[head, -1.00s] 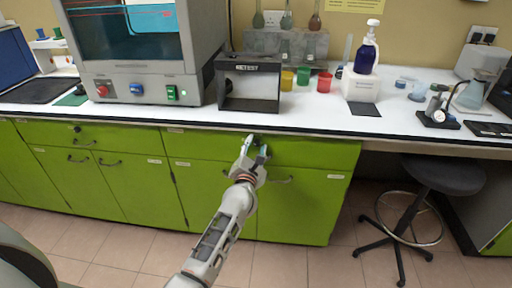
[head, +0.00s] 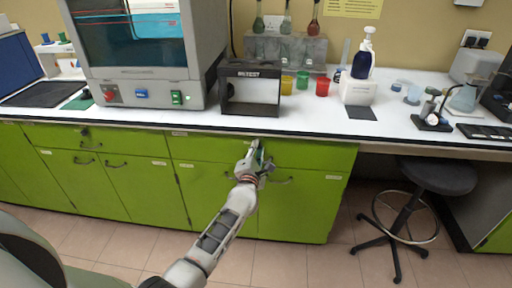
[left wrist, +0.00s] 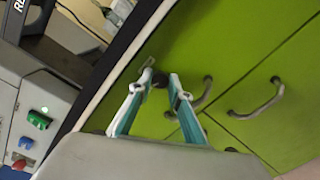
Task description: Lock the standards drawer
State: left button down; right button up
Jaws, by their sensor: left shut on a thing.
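The green drawer front (head: 310,154) lies just under the white worktop, above cabinet doors. I cannot read its label. My left gripper (head: 258,150) is at the drawer front, near its upper edge. In the left wrist view, its two fingers (left wrist: 162,82) are shut on a small dark lock knob (left wrist: 160,79) on the green front (left wrist: 205,45). In the head view the gripper hides this knob. The drawer looks closed. My right gripper is not in view.
A dark handle (left wrist: 258,100) sits on the green fronts beside the gripper. On the worktop are a black-framed box (head: 250,88), coloured cups (head: 302,80) and a pump bottle (head: 363,58). A stool (head: 436,176) stands at the right. The floor in front is clear.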

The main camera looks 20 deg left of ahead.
pick_arm(q)
jog(key=m+p, duration=0.2)
jog(key=shift+r+m, duration=0.3)
jog(key=shift+m, duration=0.1)
jog(key=shift+m+p, duration=0.65)
jog(key=shift+m, duration=0.15)
jog(key=m+p, duration=0.1)
jog(key=m, duration=0.1)
jog(key=shift+f+m+g+p, duration=0.1)
jog(key=shift+m+g+p, duration=0.2)
jog(key=m+p, duration=0.1)
jog(key=m, duration=0.2)
jog(key=shift+f+y+p, duration=0.1)
jog(key=shift+y+p, duration=0.2)
jog(key=shift+p, duration=0.05)
jog(key=shift+m+p, duration=0.3)
jog(key=shift+m, duration=1)
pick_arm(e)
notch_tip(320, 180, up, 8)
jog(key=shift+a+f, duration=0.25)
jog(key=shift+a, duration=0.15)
